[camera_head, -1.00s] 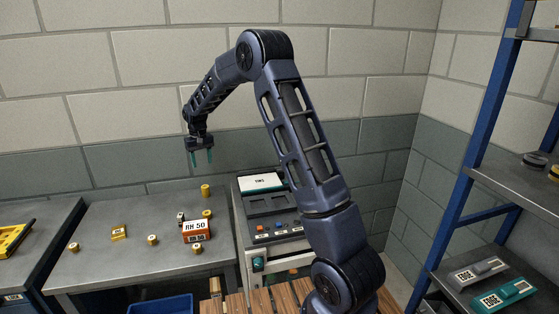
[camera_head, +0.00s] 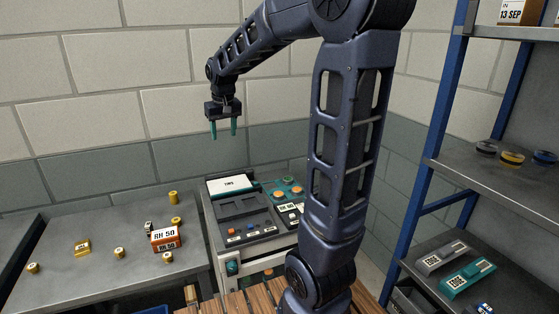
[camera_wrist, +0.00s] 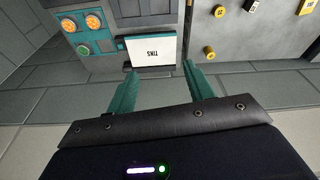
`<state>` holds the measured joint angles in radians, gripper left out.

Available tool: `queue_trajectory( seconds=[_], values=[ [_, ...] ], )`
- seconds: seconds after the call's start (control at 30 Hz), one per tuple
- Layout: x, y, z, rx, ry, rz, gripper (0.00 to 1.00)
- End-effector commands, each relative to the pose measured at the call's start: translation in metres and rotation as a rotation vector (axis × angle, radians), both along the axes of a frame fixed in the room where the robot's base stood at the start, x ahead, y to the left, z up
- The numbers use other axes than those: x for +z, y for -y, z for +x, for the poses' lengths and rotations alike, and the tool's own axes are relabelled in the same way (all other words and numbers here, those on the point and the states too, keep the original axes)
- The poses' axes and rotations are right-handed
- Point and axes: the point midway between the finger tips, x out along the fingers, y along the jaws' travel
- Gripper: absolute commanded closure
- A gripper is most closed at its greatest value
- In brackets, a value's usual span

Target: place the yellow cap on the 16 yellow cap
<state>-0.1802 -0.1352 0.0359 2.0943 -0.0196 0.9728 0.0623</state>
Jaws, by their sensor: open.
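A yellow cap (camera_head: 512,158) lies on the middle shelf at the right, between two dark caps. Small yellow cylinders stand on the grey table at the left, one at the back (camera_head: 173,198) and one right of the boxes (camera_head: 177,222). Smaller ones stand at the front (camera_head: 119,253) and far left (camera_head: 33,267). I cannot read a 16 on any of them. My gripper (camera_head: 224,133) is open and empty, high in front of the back wall with its green fingers pointing down. In the wrist view my fingers (camera_wrist: 162,76) are apart with nothing between them.
An orange-and-white box (camera_head: 165,238) marked RH 50 stands on the table. A grey machine (camera_head: 242,212) with buttons stands right of it. A blue-framed rack (camera_head: 440,140) rises at the right. Its lower shelf holds grey and teal devices (camera_head: 467,277).

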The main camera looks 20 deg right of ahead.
Motion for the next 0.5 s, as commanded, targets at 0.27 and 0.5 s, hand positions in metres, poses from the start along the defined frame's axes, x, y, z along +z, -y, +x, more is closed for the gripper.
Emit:
queue_trajectory(
  seconds=[0.27,0.5],
  values=[
    [0.015,0.046,-0.082,-0.055,0.064,0.009,0.48],
    [0.011,0.075,-0.151,-0.098,0.116,0.016,0.48]
  ],
)
